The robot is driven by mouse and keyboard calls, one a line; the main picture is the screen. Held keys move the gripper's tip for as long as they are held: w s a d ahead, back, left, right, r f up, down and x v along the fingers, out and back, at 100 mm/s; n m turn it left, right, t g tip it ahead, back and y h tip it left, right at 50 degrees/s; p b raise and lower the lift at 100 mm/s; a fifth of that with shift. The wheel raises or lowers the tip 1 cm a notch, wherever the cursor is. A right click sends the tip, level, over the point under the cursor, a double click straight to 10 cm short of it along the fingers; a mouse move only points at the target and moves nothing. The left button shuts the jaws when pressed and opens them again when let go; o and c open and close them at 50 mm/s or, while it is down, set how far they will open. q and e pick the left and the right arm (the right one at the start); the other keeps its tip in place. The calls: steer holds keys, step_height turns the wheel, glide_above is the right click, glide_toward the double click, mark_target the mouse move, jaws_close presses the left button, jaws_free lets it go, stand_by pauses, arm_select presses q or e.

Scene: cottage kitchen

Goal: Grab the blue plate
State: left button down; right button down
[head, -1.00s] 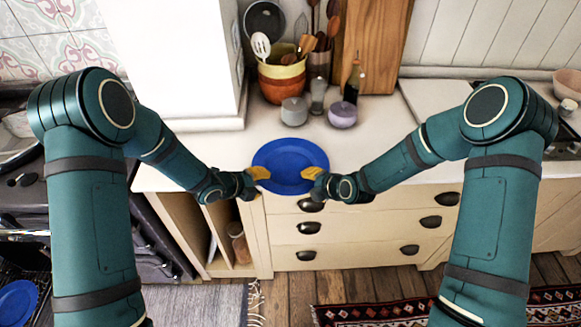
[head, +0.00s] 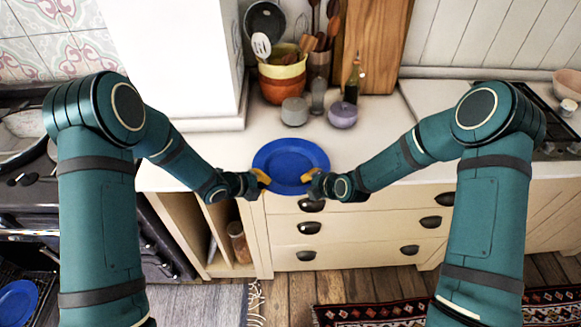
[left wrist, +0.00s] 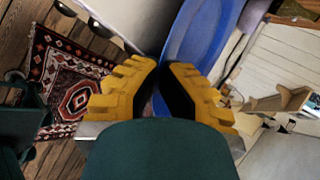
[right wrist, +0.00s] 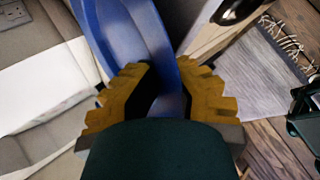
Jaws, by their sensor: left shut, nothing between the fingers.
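The blue plate (head: 291,165) lies flat at the front edge of the counter. My left gripper (head: 261,177) is at its left front rim, shut, with nothing held. In the left wrist view the plate (left wrist: 200,35) shows beyond and between the yellow fingertips (left wrist: 163,75). My right gripper (head: 313,175) is at the plate's right front rim. In the right wrist view the plate's edge (right wrist: 130,35) runs down between the fingertips (right wrist: 166,72); whether they press on it cannot be told.
A grey pot (head: 294,111), a lilac pot (head: 342,115), a dark bottle (head: 352,85) and stacked bowls (head: 283,78) stand behind the plate. Drawers (head: 335,228) are below the counter edge. Another blue plate (head: 17,302) is at lower left. The counter right of the lilac pot is clear.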

arm_select(q)
steer(key=shift+w+r, duration=0.1)
steer(key=shift+r, duration=0.1)
arm_select(e)
steer(key=shift+s+d+f, duration=0.1)
steer(key=shift+s, duration=0.1)
